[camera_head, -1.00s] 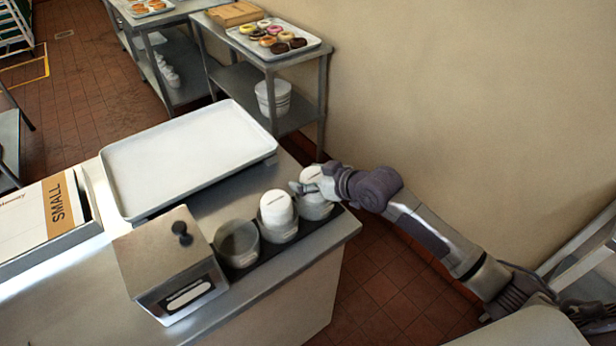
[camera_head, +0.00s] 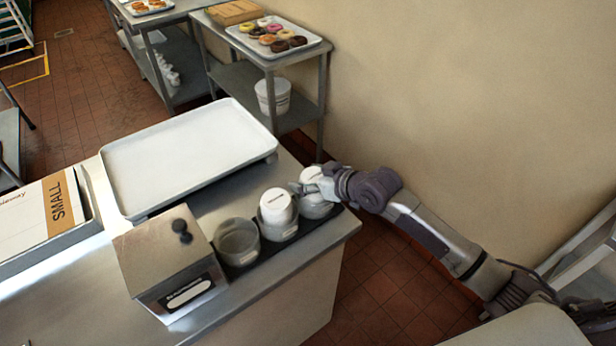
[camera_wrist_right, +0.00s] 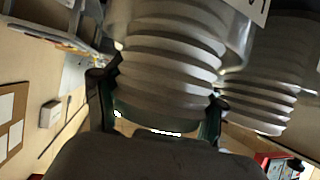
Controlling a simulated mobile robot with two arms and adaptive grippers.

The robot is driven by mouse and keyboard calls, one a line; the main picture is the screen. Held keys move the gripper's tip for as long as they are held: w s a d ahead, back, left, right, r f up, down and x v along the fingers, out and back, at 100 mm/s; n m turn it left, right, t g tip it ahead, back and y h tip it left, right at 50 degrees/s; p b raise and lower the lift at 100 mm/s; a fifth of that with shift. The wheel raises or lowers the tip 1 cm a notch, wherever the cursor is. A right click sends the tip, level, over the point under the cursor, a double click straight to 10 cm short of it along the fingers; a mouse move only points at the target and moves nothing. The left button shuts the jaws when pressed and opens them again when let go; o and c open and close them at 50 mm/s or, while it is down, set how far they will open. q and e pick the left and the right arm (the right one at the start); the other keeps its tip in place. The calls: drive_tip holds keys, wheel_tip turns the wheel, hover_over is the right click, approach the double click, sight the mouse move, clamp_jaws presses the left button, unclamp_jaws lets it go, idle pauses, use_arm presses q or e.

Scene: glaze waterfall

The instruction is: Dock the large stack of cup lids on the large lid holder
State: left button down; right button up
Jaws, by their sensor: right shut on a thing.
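A white stack of cup lids (camera_head: 311,176) is at the rightmost cup-shaped holder (camera_head: 316,210) on the counter. My right gripper (camera_head: 313,187) is shut on this stack; its fingers partly cover it in the head view. In the right wrist view the ribbed stack (camera_wrist_right: 170,62) sits between my two fingers (camera_wrist_right: 160,115). The stack is over the holder's mouth, but I cannot tell how deep it sits. A second white lid stack (camera_head: 276,203) stands in the middle holder (camera_head: 279,229). My left gripper is not in view.
The left holder (camera_head: 237,243) looks empty. The holders stand in a row on a dark base (camera_head: 262,258) near the counter's edge. A metal dispenser box (camera_head: 165,255) is to their left, and a white tray (camera_head: 190,155) lies behind. A wall (camera_head: 450,90) is at the right.

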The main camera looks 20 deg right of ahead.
drive_tip(key=shift+f, duration=0.2)
drive_tip(key=o, duration=0.9)
drive_tip(key=shift+p+v, duration=0.85)
drive_tip(key=shift+v, duration=0.1)
drive_tip(key=p+v, duration=0.6)
drive_tip(key=v, duration=0.3)
